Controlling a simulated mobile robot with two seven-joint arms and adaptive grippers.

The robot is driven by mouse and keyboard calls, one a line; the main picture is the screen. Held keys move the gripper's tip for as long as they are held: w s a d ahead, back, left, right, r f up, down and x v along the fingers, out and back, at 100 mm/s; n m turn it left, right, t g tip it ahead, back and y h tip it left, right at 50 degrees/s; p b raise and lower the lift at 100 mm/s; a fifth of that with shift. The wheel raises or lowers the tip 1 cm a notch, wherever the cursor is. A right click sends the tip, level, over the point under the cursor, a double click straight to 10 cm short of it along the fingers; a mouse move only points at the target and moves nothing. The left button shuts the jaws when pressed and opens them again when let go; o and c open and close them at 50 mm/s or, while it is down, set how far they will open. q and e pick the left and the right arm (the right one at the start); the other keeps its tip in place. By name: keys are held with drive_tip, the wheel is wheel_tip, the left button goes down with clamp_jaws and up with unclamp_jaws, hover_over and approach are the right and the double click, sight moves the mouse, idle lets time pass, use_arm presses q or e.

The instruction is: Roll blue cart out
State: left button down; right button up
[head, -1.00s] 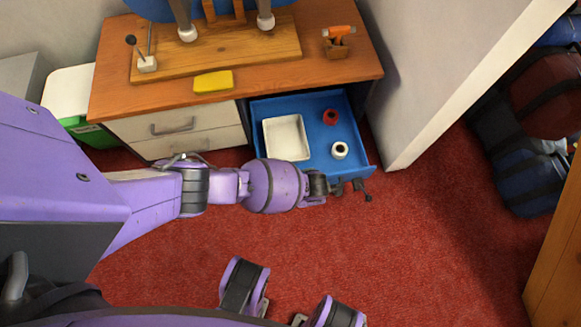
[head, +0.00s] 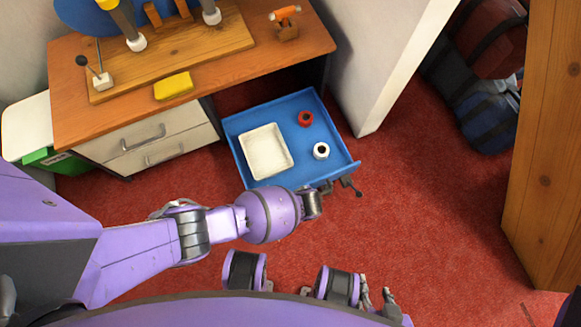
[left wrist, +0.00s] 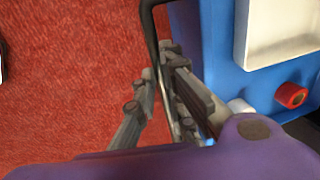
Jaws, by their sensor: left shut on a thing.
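The blue cart (head: 293,170) stands on the red carpet in front of the opening under the bench, with carpet showing between it and the bench. A white tray (head: 288,163), a red roll (head: 306,119) and a white roll (head: 321,151) sit on its top. My left gripper (head: 342,186) is at the cart's near edge. In the left wrist view, its fingers (left wrist: 168,98) are close on the cart's dark handle (left wrist: 149,30); the exact contact is partly hidden. My right gripper (head: 377,298) is low in the head view, away from the cart, with its fingers apart and empty.
The wooden bench (head: 225,68) with white drawers (head: 150,137) stands behind and left. A white wall panel (head: 378,75) is right of the opening. A blue bag (head: 488,118) and a wooden cabinet (head: 545,170) are at the right. Carpet right of the cart is clear.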

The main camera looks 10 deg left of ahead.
use_arm(q)
drive_tip(key=shift+d+f, duration=0.1)
drive_tip(key=c, duration=1.9)
unclamp_jaws()
drive_tip(key=shift+o, duration=0.2)
wheel_tip(320, 180, up, 12)
drive_tip(key=s+d, duration=0.1)
drive_tip(key=s, duration=0.1)
drive_tip(key=shift+s+d+f, duration=0.1)
drive_tip(key=shift+f, duration=0.05)
